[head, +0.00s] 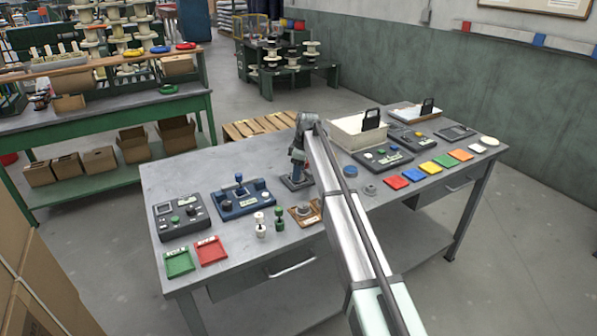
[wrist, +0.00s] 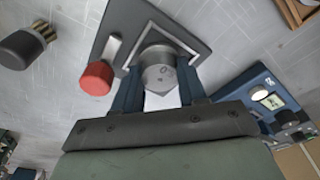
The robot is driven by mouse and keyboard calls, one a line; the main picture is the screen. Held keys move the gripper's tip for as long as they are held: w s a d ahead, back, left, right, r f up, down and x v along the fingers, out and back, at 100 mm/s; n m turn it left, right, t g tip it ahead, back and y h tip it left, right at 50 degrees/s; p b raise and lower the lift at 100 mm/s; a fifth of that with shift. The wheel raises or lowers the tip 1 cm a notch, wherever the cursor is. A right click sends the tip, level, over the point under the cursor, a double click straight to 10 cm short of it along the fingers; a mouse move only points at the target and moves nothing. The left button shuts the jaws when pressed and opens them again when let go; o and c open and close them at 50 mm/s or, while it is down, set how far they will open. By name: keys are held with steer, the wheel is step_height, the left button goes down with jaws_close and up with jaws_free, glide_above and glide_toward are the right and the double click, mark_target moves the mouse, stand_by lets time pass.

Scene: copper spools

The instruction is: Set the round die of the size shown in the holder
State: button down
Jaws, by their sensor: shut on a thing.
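My gripper (wrist: 158,92) has its two blue fingers closed on a round grey metal die (wrist: 160,72), seen in the wrist view with a faint mark on its face. The die is right at a dark grey plate (wrist: 108,28) with a pale square frame, which looks like the holder. Whether the die is seated or just above it I cannot tell. A red knob (wrist: 97,77) is beside the frame. In the head view my gripper (head: 297,170) is low over the dark plate (head: 297,184), and the die is hidden there.
A blue device (head: 242,198) and a dark control box (head: 180,216) stand to the left. A wooden block (head: 306,213) is in front. A grey disc (head: 370,190) and a blue disc (head: 350,170) lie to the right. Green (head: 179,262) and red (head: 210,249) trays lie front left.

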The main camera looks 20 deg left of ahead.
mark_target(304, 178)
steer(key=shift+f, duration=0.25)
steer(key=c, duration=0.6)
jaws_free()
steer(key=shift+r, duration=0.1)
steer(key=r, duration=0.4)
steer(key=d+r, duration=0.1)
steer(key=r, duration=0.7)
steer(key=shift+d+r, duration=0.15)
steer(key=shift+d, duration=0.25)
steer(key=shift+d, duration=0.1)
